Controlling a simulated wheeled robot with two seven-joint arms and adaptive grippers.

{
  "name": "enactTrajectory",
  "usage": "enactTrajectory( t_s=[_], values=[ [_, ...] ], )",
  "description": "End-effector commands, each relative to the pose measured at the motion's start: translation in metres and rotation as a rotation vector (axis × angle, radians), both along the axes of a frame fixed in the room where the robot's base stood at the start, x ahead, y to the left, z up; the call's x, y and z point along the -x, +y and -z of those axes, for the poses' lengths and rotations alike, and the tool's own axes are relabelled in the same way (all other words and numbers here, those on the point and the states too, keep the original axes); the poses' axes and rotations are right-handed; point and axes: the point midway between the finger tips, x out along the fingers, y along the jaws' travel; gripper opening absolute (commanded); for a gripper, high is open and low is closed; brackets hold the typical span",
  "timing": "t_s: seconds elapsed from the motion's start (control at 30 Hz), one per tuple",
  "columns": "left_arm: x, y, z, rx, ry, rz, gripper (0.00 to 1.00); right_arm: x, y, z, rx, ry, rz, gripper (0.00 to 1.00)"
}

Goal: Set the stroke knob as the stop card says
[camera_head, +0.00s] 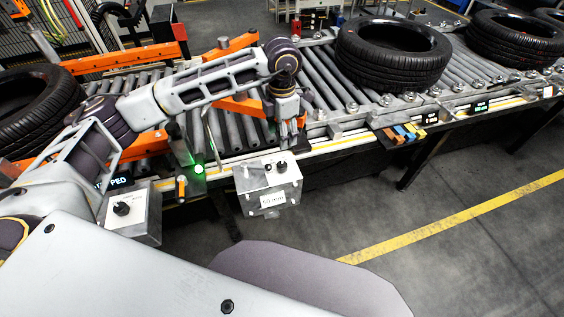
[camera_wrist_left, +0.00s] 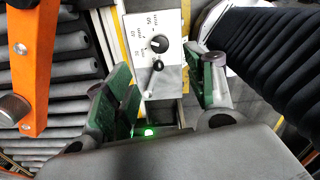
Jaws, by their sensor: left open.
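The stroke knob (camera_wrist_left: 158,44) is a small black knob on a grey-white box (camera_wrist_left: 136,19) with a printed scale in mm, including 30, 40 and 50. A dark ball-ended lever (camera_wrist_left: 157,66) sits just below it in the left wrist view. The knob's exact setting is too small to tell. In the head view the box (camera_head: 250,180) hangs at the conveyor's front edge. The stop card (camera_head: 272,199) on its front appears to read 50 mm. My left gripper (camera_head: 290,137) is open and empty above the box; its green fingers (camera_wrist_left: 166,92) are apart and clear of the knob.
Another box with a black knob (camera_head: 121,208) stands at the left. A green lamp (camera_head: 199,169) glows beside an orange-handled switch (camera_head: 181,188). Tyres (camera_head: 393,57) lie on the roller conveyor (camera_head: 320,80). The floor at the right is free.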

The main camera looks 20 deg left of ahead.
Motion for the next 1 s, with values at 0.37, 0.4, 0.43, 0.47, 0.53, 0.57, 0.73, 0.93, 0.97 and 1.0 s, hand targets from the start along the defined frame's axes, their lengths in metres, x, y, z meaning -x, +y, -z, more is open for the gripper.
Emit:
enactTrajectory(
  t_s=[0.37, 0.4, 0.43, 0.47, 0.53, 0.57, 0.73, 0.93, 0.97, 1.0],
  values=[
    [0.0, 0.0, 0.014, 0.001, 0.002, 0.001, 0.55, 0.001, 0.001, -0.002, -0.001, 0.001, 0.0, 0.4],
    [0.0, 0.0, 0.018, 0.0, 0.003, 0.001, 0.55, 0.001, 0.001, -0.003, -0.001, 0.001, 0.0, 0.4],
    [0.0, 0.0, 0.021, -0.001, 0.004, 0.001, 0.55, 0.001, 0.001, -0.003, -0.001, 0.001, 0.001, 0.4],
    [0.0, 0.0, 0.024, -0.001, 0.003, 0.001, 0.55, 0.001, 0.001, -0.004, -0.002, 0.001, 0.001, 0.4],
    [0.0, 0.0, 0.032, 0.0, 0.003, 0.001, 0.55, 0.001, 0.001, -0.005, -0.002, 0.002, 0.001, 0.4],
    [0.0, 0.0, 0.036, -0.001, 0.004, 0.001, 0.55, 0.002, 0.001, -0.005, -0.002, 0.002, 0.001, 0.4],
    [0.001, 0.0, 0.059, -0.001, 0.004, 0.001, 0.55, 0.003, 0.002, -0.008, -0.002, 0.004, 0.001, 0.4],
    [0.001, 0.0, 0.085, 0.0, 0.003, 0.001, 0.55, 0.004, 0.009, -0.011, -0.009, 0.005, 0.002, 0.4],
    [0.001, 0.0, 0.089, -0.001, 0.004, 0.001, 0.55, 0.004, 0.011, -0.012, -0.012, 0.005, 0.003, 0.4],
    [0.0, 0.0, 0.095, 0.0, 0.003, 0.002, 0.55, 0.004, 0.014, -0.013, -0.015, 0.005, 0.003, 0.4]
  ],
)
